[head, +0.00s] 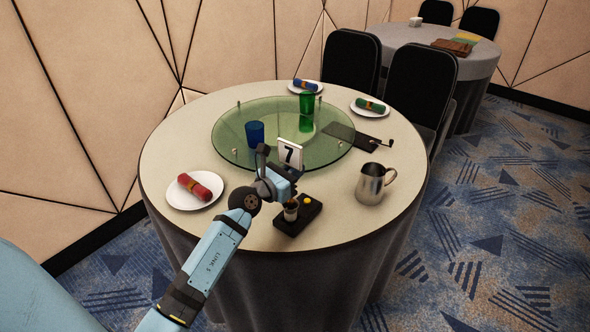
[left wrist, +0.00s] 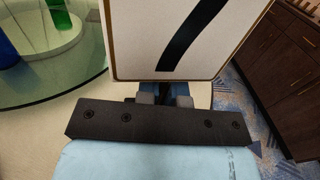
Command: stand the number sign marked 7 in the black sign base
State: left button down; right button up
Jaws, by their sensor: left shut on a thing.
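The number sign (head: 289,153) is a white plate with a black 7, upright over the near part of the table. My left gripper (head: 289,174) is shut on its lower end. In the left wrist view the sign (left wrist: 185,40) fills the upper middle, and the gripper (left wrist: 164,98) is just below its lower edge. A black block-like tray (head: 311,209) is at the near table edge, with a small cup and a yellow knob on it. I cannot tell whether it is the sign base; no other base shows clearly. My right gripper is out of view.
A glass turntable (head: 232,155) carries a blue glass (head: 255,133) and a green glass (head: 306,111). A metal pitcher (head: 371,184) stands at the right. A plate with a red napkin (head: 195,187) is at the left. A dark flat board (head: 362,138) lies behind the pitcher.

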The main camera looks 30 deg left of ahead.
aim_at(295, 202)
pick_arm(q)
jog(key=shift+f, duration=0.1)
dwell(0.3)
jog(key=shift+f+b, duration=1.05)
jog(key=shift+f, duration=0.35)
jog(key=shift+f+b, duration=0.55)
jog(key=shift+f, duration=0.2)
jog(key=c, duration=1.2)
grip_release()
